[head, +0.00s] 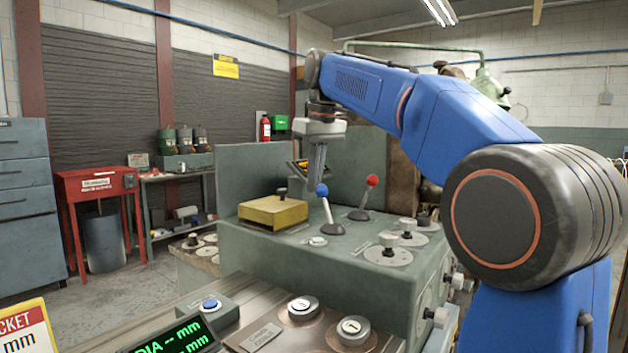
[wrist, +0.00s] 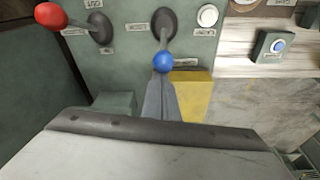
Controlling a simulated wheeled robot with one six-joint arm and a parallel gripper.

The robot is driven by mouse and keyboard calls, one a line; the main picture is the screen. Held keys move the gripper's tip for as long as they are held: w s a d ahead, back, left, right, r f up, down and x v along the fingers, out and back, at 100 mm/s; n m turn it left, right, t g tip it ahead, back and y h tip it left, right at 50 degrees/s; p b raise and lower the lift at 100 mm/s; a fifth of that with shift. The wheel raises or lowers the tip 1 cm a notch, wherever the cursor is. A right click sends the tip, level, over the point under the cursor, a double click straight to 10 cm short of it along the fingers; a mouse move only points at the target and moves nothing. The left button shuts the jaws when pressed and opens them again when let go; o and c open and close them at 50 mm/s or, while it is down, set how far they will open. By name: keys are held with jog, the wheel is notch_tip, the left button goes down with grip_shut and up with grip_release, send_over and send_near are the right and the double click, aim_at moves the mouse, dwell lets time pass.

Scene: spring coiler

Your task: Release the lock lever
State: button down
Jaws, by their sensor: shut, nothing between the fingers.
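Two levers stand on the green machine top (head: 345,245). One has a blue ball knob (head: 321,189) on a pale shaft and a black boot, and its shaft leans to the left in the head view. The other has a red ball knob (head: 372,180) and stands farther right. Their labels are too small to read, so I cannot tell which is the lock lever. My gripper (head: 317,182) points down with its fingers together and empty, right at the blue knob. In the wrist view, my fingertips (wrist: 159,80) end at the blue knob (wrist: 163,62); I cannot tell whether they touch it.
A yellow block (head: 273,212) with a black knob sits left of the blue lever. Round dials (head: 388,250) with knobs are at the right. A blue push-button box (head: 210,307) and a green display (head: 175,338) are in front.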

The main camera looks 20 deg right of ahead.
jog(key=shift+s+d+r+t+y, duration=0.25)
jog(key=shift+s+d+t+y, duration=0.15)
jog(key=shift+s, duration=0.2)
jog(key=shift+s+d+r+t+y, duration=0.3)
jog(key=shift+s+d+t, duration=0.15)
jog(key=shift+s+t, duration=0.1)
jog(key=s+d+t+y, duration=0.2)
jog(key=s+d+t, duration=0.1)
jog(key=s, duration=0.2)
jog(key=shift+d+f+t+y, duration=0.15)
jog(key=shift+d+t+y, duration=0.15)
jog(key=shift+t+y, duration=0.1)
jog(key=shift+s+f, duration=0.15)
jog(key=shift+f, duration=0.05)
jog(key=w+a+r, duration=0.1)
jog(key=w+r, duration=0.2)
jog(key=v, duration=0.9)
jog(key=shift+s+d+f, duration=0.15)
jog(key=shift+s, duration=0.2)
